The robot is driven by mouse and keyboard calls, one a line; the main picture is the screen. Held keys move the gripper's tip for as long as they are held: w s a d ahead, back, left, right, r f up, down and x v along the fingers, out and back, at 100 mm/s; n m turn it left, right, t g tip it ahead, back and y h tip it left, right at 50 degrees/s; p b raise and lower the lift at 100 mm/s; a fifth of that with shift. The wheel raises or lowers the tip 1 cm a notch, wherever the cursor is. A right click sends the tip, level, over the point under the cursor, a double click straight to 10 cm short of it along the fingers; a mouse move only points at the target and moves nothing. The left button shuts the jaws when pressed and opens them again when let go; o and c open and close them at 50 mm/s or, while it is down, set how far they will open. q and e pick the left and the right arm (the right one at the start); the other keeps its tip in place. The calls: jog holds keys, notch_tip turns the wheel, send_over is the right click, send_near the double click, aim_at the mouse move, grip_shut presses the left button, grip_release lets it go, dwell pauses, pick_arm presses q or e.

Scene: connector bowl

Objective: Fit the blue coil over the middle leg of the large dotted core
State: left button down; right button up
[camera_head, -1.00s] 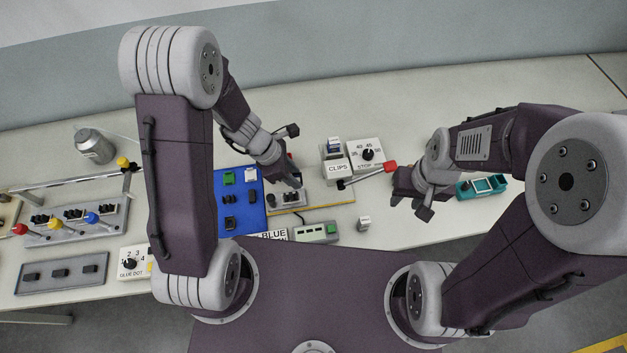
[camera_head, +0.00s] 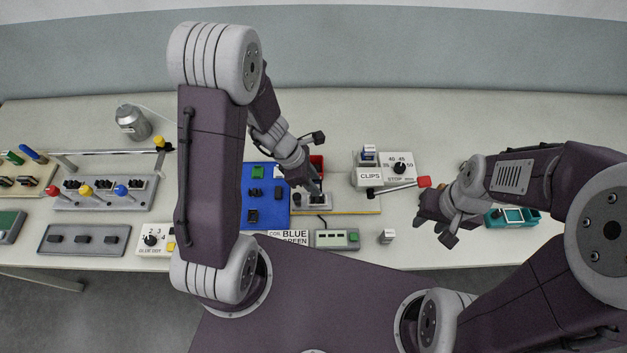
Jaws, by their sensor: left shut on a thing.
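My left gripper (camera_head: 316,190) points down over a small grey fixture (camera_head: 318,203) on a pale board right of the blue mat. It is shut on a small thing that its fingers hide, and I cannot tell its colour. Small dark parts stand on the fixture beside the fingertips. I cannot make out the large dotted core, its middle leg or the blue coil for certain. Several dark parts and a green one lie on the blue mat (camera_head: 267,222). My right gripper (camera_head: 432,222) hangs at the right, apart from the fixture; its jaw opening is unclear.
A red bin (camera_head: 317,163) stands just behind the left fingertips. A CLIPS box (camera_head: 368,177), a dial box (camera_head: 403,162) and a red-ended lever (camera_head: 423,182) stand between the grippers. A teal device (camera_head: 512,217) is at the right.

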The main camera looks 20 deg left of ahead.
aim_at(314, 199)
pick_arm(q)
jog(key=shift+b+x, duration=0.5)
jog(key=shift+x, duration=0.25)
jog(key=shift+a+f+b, duration=0.2)
jog(key=shift+f+b, duration=0.8)
jog(key=shift+f, duration=0.05)
jog(key=shift+f+b, duration=2)
jog(key=c, duration=0.9)
grip_release()
jog(key=shift+c, duration=0.2)
jog(key=shift+r, duration=0.1)
